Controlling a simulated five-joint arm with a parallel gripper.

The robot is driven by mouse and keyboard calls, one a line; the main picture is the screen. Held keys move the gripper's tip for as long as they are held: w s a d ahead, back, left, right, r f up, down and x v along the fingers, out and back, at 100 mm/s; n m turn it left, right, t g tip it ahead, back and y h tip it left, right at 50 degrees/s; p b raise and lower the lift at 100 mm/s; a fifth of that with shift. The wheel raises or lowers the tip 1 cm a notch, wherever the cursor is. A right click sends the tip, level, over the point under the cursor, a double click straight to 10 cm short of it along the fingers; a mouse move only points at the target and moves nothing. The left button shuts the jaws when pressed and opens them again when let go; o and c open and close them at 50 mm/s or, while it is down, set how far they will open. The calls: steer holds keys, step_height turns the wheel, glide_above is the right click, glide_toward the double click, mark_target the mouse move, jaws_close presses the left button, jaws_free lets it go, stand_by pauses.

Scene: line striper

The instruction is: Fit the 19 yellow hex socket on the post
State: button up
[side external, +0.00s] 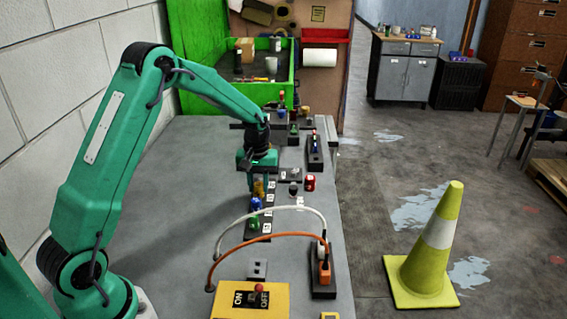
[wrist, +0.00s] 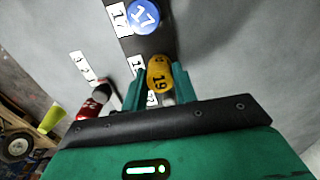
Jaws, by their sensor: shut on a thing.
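The yellow socket (wrist: 158,76), marked 19, sits between the two fingers of my gripper (wrist: 158,88) in the wrist view. My gripper is shut on it. In the side view my gripper (side external: 259,178) points down at the far part of the dark socket rack (side external: 267,227), and the yellow socket (side external: 258,188) shows below the fingers. I cannot tell whether it still touches the rack. A small dark upright piece (side external: 293,188), perhaps the post, stands to the right of the rack; its shape is too small to make out.
A blue socket (side external: 256,203), marked 17 (wrist: 143,16) in the wrist view, and a green socket (side external: 254,222) stand on the rack. White and orange cables (side external: 270,238) arch over the near bench. The bench left of the rack is clear.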

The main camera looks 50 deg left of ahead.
steer(key=shift+f, duration=0.25)
steer(key=o, duration=1.3)
steer(key=shift+r, duration=0.1)
steer(key=shift+r, duration=3.45)
